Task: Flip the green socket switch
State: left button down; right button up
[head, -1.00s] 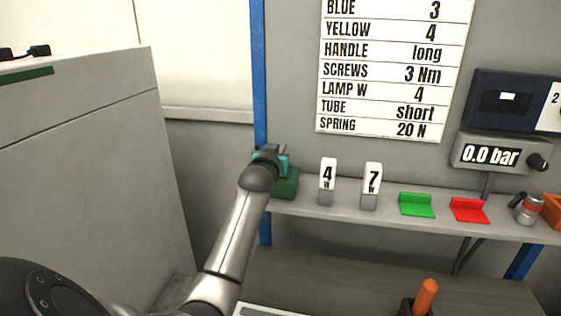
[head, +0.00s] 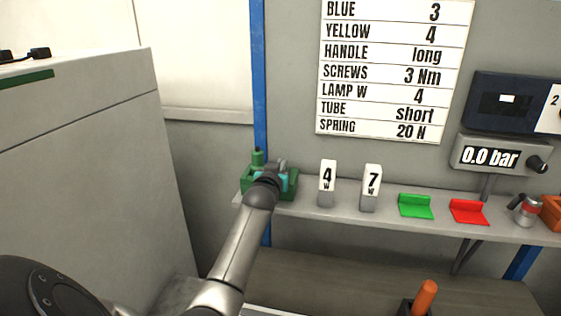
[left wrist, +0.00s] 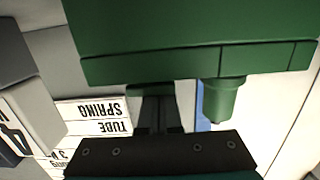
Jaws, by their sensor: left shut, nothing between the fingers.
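The green socket box (head: 291,182) sits at the left end of the grey shelf, by the blue post. A green knob-like part (head: 257,157) stands up at its left side. My left gripper (head: 278,168) is shut and empty at the box, and the wrist hides much of the box front. In the left wrist view, which is upside down, the green box (left wrist: 190,30) fills the top and the knob (left wrist: 222,98) points down. The shut fingers (left wrist: 158,105) lie beside the knob, apart from it, near another short green part (left wrist: 150,89). Contact there is unclear. My right gripper is out of view.
White blocks marked 4 (head: 327,180) and 7 (head: 371,185), a green holder (head: 416,206) and a red holder (head: 468,211) stand along the shelf (head: 390,220). A tall grey cabinet (head: 80,180) is at left. An orange handle (head: 426,297) stands lower right.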

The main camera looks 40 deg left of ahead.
pick_arm(q)
jog(key=r+p, duration=0.1)
jog(key=r, duration=0.1)
jog(key=r+p, duration=0.2)
jog(key=shift+w+a, duration=0.1)
jog(key=shift+w, duration=0.1)
jog(key=shift+s+r+p, duration=0.1)
jog(key=shift+r+p, duration=0.15)
jog(key=shift+p, duration=0.1)
jog(key=r+v, duration=0.2)
jog(key=v, duration=0.7)
jog(key=shift+b, duration=0.3)
jog(key=shift+r, duration=0.15)
jog(key=shift+s, duration=0.1)
